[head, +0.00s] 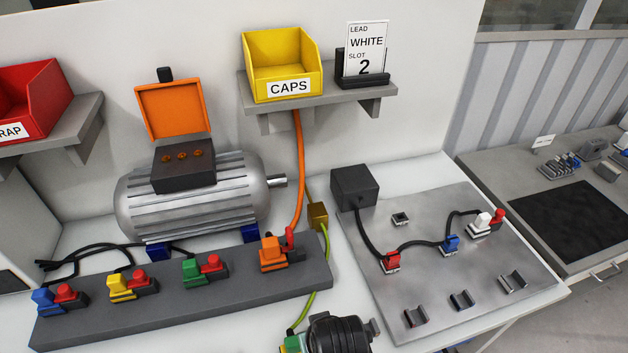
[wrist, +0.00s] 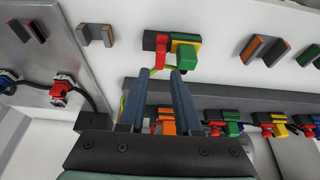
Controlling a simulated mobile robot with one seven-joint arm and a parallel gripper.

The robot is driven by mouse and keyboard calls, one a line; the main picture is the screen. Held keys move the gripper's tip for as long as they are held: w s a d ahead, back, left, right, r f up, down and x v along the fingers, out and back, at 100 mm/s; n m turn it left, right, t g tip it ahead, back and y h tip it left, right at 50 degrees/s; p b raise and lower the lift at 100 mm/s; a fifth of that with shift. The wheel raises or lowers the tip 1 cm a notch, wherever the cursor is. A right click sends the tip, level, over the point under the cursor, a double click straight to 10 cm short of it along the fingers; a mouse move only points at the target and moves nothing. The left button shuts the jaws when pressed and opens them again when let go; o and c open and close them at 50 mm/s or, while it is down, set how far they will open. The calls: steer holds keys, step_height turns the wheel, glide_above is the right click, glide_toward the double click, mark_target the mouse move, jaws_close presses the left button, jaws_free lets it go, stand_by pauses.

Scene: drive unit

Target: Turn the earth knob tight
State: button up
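The earth connector is at the top of the wrist view, with a red knob (wrist: 161,42) beside a green and yellow plug (wrist: 187,53) on a dark base. A green-yellow lead runs from the plug. In the head view the green end of the plug (head: 291,344) shows at the bottom edge, and its knob is hidden behind my dark wrist. My gripper (wrist: 160,73) is open, with two blue-grey fingers pointing toward the connector. The fingertips appear just short of or beside the red knob; contact cannot be told. Nothing shows held between them.
A dark terminal bar (head: 180,296) carries blue, yellow, green and orange plugs with red knobs. Behind it stands the motor (head: 190,200). A metal plate (head: 440,285) with plugs and clips lies to the right. A shelf holds a yellow caps bin (head: 282,65) and a lead card (head: 366,48).

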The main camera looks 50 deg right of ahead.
steer(key=shift+x, duration=3.15)
jaws_close()
